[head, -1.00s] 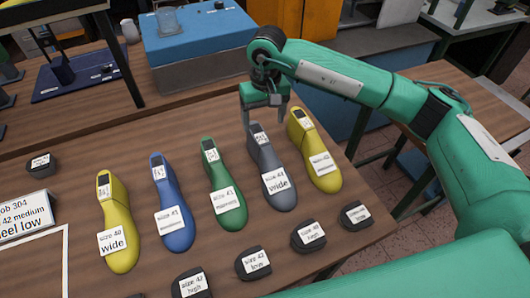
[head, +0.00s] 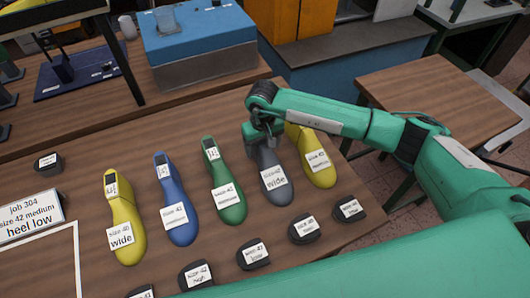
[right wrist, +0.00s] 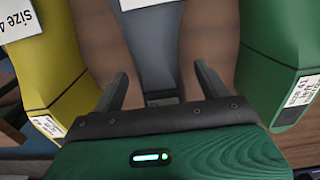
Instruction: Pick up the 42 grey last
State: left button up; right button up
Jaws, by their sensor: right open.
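The grey last (head: 272,160) lies on the wooden table between a green and a yellow last. Its white label reads "wide", with a size that looks like 42. My right gripper (head: 260,145) is over the heel end of the grey last and hides part of it. In the right wrist view, my right gripper (right wrist: 162,72) is open, with one finger on each side of the grey last (right wrist: 157,50). I cannot tell whether the fingers touch it. My left gripper is not in view.
The green last (head: 228,185) and a yellow last (head: 318,165) stand close on either side. A blue last (head: 175,205) and another yellow last (head: 124,225) are farther left. Several dark heel pieces (head: 253,253) line the front. A job card (head: 30,217) stands at left.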

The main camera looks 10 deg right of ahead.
jog(key=shift+f, duration=0.9)
jog(key=shift+c, duration=0.3)
jog(key=c, duration=1.4)
jog(key=shift+w, duration=0.1)
grip_shut()
jog(key=shift+r, duration=0.15)
